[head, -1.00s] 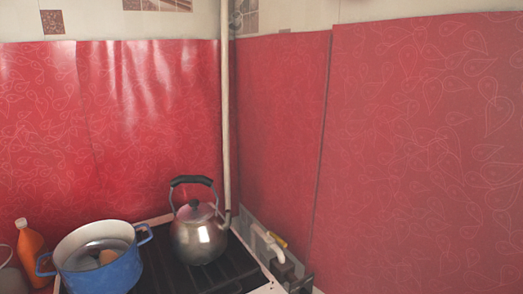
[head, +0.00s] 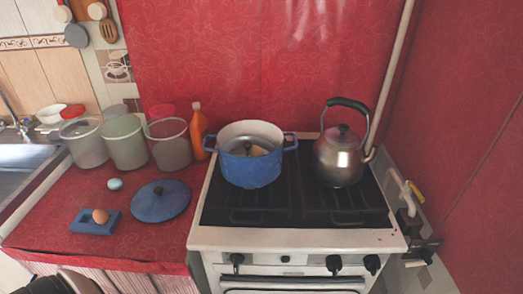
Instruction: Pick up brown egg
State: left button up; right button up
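A brown egg (head: 100,216) sits on a small blue holder (head: 84,226) on the red counter at the lower left of the head view. A pale blue, rounded object (head: 115,183) lies on the counter behind it. A blue pot (head: 251,169) on the stove holds something brownish and rounded, partly hidden by the rim, so I cannot tell what it is. Neither of my grippers is in view.
A blue lid (head: 161,201) lies right of the egg. Several canisters (head: 126,142) and an orange bottle (head: 199,130) stand behind. A kettle (head: 340,160) is on the stove (head: 290,238). A sink (head: 20,165) is at the left.

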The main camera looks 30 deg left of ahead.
aim_at(100, 217)
jog(key=u, duration=2.35)
